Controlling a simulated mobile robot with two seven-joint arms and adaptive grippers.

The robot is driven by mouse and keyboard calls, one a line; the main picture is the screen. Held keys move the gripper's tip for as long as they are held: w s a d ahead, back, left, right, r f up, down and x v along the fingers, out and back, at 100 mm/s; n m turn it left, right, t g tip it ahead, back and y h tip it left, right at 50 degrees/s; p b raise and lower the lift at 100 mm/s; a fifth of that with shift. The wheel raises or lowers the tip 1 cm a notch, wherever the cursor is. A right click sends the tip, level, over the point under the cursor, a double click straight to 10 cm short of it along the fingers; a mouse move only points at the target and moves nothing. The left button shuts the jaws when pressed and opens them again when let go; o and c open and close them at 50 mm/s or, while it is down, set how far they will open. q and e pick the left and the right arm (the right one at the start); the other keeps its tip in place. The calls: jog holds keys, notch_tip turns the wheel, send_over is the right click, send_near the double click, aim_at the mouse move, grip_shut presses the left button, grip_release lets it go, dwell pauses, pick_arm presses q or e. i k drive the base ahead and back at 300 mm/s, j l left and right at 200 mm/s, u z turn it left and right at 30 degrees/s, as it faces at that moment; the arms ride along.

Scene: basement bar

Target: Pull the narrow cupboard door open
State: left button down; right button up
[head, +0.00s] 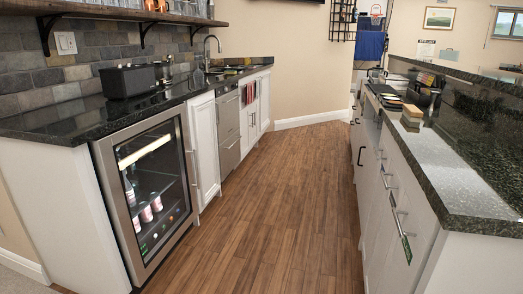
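A narrow white cupboard door (205,150) stands between the glass-front drinks fridge and the steel-front unit along the left counter. Neither of my grippers shows in the head view, so nothing of mine is seen touching the door.
The drinks fridge (150,195) stands nearer, left of the door. The steel-front unit (228,130) is beyond it. White cabinets (385,205) with protruding handles line the right side. The wooden floor (275,200) between is clear. A black box (127,81) sits on the left counter.

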aim_at(200, 109)
jog(key=i, duration=3.4)
